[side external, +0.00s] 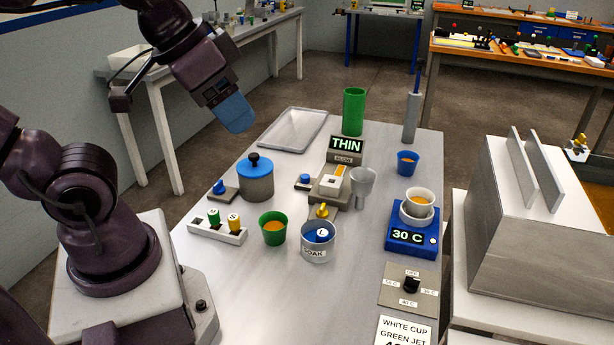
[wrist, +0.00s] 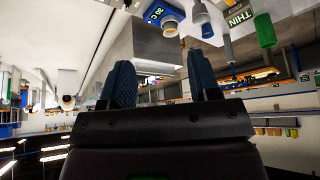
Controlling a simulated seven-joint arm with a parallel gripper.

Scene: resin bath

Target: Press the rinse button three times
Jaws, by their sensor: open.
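Two blue push buttons stand on the grey table (side external: 300,295). One blue button (side external: 219,186) is on a dark base left of the blue-lidded pot (side external: 257,184). The other blue button (side external: 304,179) is on a small base beside the flow device (side external: 331,182). No readable label shows which is the rinse button. My gripper (side external: 233,117) is raised above the table's far left part, apart from both buttons. In the wrist view my gripper (wrist: 165,85) is open, its two dark blue fingers apart with nothing between them.
A THIN display (side external: 346,146), green cylinder (side external: 353,111) and empty tray (side external: 292,129) stand at the back. A peg rack (side external: 217,232), green cup (side external: 273,229) and SOAK beaker (side external: 318,242) stand nearer. A blue 30 C scale (side external: 411,240) bears white cups. The table's front middle is clear.

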